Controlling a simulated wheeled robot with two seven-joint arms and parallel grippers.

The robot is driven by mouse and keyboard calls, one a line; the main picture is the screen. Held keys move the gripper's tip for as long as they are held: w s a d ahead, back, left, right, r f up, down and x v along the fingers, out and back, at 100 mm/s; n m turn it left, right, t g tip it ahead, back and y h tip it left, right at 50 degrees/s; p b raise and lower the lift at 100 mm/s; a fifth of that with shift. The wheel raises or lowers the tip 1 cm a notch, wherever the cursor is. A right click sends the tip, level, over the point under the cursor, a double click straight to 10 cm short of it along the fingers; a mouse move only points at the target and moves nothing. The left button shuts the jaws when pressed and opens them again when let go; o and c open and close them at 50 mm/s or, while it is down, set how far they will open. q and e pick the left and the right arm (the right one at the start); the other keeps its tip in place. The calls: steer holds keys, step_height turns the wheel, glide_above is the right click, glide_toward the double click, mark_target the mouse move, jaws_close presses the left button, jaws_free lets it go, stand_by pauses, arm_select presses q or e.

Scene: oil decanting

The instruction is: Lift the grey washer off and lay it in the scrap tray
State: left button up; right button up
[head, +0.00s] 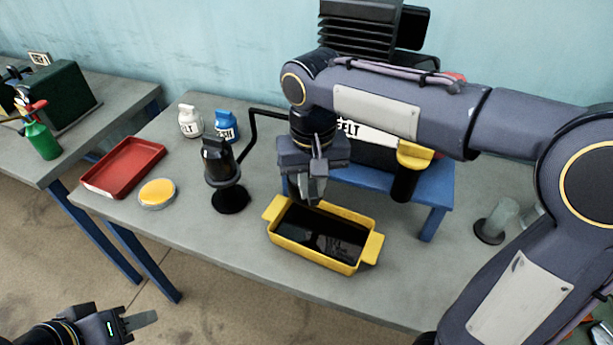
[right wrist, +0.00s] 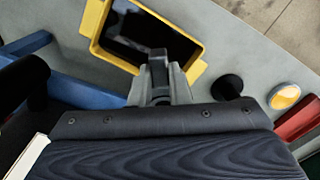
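No grey washer can be clearly picked out in either view. The red tray (head: 123,167), the only open empty tray, lies at the left end of the bench. My right gripper (head: 312,192) points down over the back edge of a yellow pan (head: 304,260) of dark liquid. In the right wrist view, a dark grey piece (right wrist: 158,62) shows between the fingers of the right gripper (right wrist: 161,80); I cannot tell whether it is held or part of the gripper. My left gripper (head: 140,320) is low at the left, off the bench and away from everything.
A yellow disc (head: 157,192) and a black stand with a dark vessel (head: 218,160) are between tray and pan. White (head: 190,122) and blue (head: 226,126) bottles stand behind. A blue stand (head: 433,195) and a dark cylinder with a yellow top (head: 405,180) are right of my gripper.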

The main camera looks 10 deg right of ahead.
mark_target(312, 188)
jaws_close()
steer(key=shift+r, duration=0.15)
steer(key=shift+r+p, duration=0.65)
steer(key=shift+p, duration=0.2)
step_height(312, 188, up, 5)
steer(key=p, duration=0.4)
steer(key=shift+p, duration=0.4)
